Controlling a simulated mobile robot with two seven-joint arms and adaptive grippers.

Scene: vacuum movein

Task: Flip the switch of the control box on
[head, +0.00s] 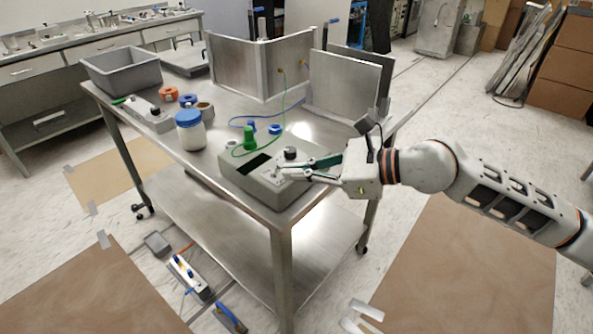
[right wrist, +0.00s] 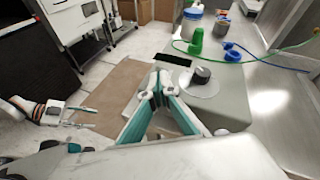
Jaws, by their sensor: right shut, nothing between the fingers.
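The grey control box (head: 262,182) sits at the near corner of the metal cart, with a dark window and a black knob (head: 291,153) on top. The box also shows in the right wrist view (right wrist: 225,110), with its knob (right wrist: 201,74). A small toggle switch (head: 277,171) seems to stand on the top panel by my fingertips; the wrist view hides it. My right gripper (head: 286,172) is shut and empty, its tips just over the panel; contact is unclear. In the wrist view its tips (right wrist: 157,88) meet. My left gripper (right wrist: 85,115) appears at the left, fingers apart.
A green cap (head: 248,140) with a cable and blue parts lie behind the box. A white jar with a blue lid (head: 190,130) stands to the left. Upright metal panels (head: 345,85) stand at the back. A grey bin (head: 120,72) is at the far left.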

